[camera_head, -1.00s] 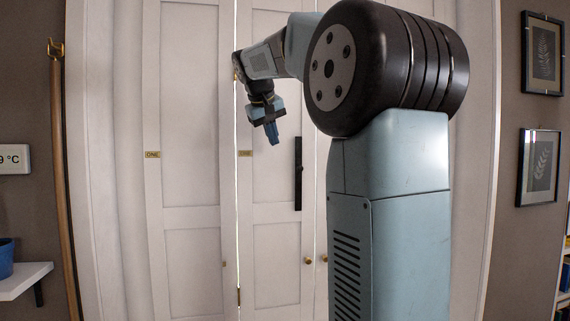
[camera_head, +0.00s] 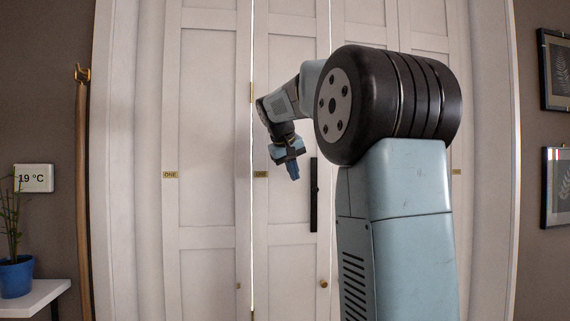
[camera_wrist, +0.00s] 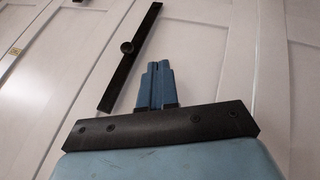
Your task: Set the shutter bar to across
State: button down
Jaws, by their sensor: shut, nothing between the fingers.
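The shutter bar (camera_head: 314,196) is a long black bar on a white panel, standing upright in the head view. My gripper (camera_head: 294,172) is shut and empty, just up and left of the bar in the head view, pointing down. In the wrist view the closed blue fingertips (camera_wrist: 157,68) appear to the right of the bar's lower half and apart from it in the picture. How far they are from the panel is hard to tell.
Tall white panels carry small brass plates, one reading ONE (camera_head: 170,175), and a brass knob (camera_head: 323,284). A wooden pole (camera_head: 82,190) stands at left, near a white shelf (camera_head: 32,297) with a blue pot (camera_head: 15,277). Framed pictures (camera_head: 557,188) hang at right.

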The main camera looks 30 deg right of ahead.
aim_at(315, 195)
jog(key=d+f, duration=0.1)
jog(key=d, duration=0.1)
jog(key=w+d+f, duration=0.1)
jog(key=d+f, duration=0.1)
jog(key=shift+w+d+f, duration=0.15)
jog(key=shift+d+f, duration=0.1)
jog(key=shift+f, duration=0.05)
jog(key=shift+d+f, duration=0.1)
jog(key=shift+d, duration=0.5)
